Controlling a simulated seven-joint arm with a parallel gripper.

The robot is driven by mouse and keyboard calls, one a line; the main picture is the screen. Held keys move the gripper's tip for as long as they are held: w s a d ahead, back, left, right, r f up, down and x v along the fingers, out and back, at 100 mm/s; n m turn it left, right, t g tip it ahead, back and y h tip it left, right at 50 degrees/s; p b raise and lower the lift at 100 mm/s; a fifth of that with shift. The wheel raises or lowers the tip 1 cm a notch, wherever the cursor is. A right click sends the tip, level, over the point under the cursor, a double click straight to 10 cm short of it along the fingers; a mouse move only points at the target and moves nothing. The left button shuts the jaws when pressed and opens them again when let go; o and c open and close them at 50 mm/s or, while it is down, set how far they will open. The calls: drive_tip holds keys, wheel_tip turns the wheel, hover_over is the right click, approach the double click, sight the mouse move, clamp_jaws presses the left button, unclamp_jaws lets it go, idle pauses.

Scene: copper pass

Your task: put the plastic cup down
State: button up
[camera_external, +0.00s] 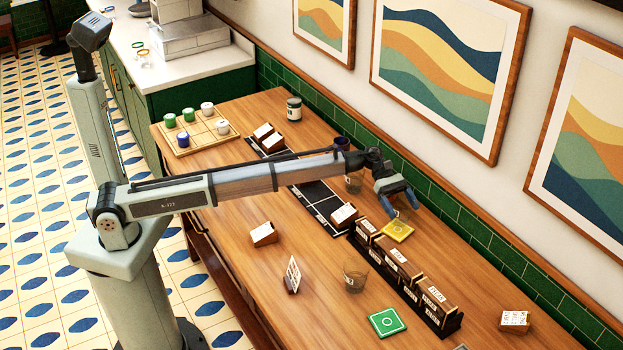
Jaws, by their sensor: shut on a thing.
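My gripper (402,206) is at the far side of the table, pointing down with its blue fingers just above a yellow square coaster (397,231). It is shut on a clear plastic cup (403,214), which is small and hard to make out between the fingers. The cup is over or on the back part of the coaster; I cannot tell whether it touches it. Another clear cup (355,275) stands on the table nearer the front, and one more (353,183) stands behind my arm.
A dark rack (432,318) with several labelled wooden boxes stands right beside the yellow coaster. A green coaster (387,322) lies in front. A dark gridded mat (322,206) and a wooden board with several cups (195,134) lie to the left. The tiled wall (450,212) is close behind my gripper.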

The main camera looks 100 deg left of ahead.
sight(405, 221)
drive_tip(key=shift+f, duration=1.6)
drive_tip(key=shift+f, duration=0.15)
drive_tip(key=o, duration=0.8)
drive_tip(key=shift+r, duration=0.2)
drive_tip(key=v, duration=1.2)
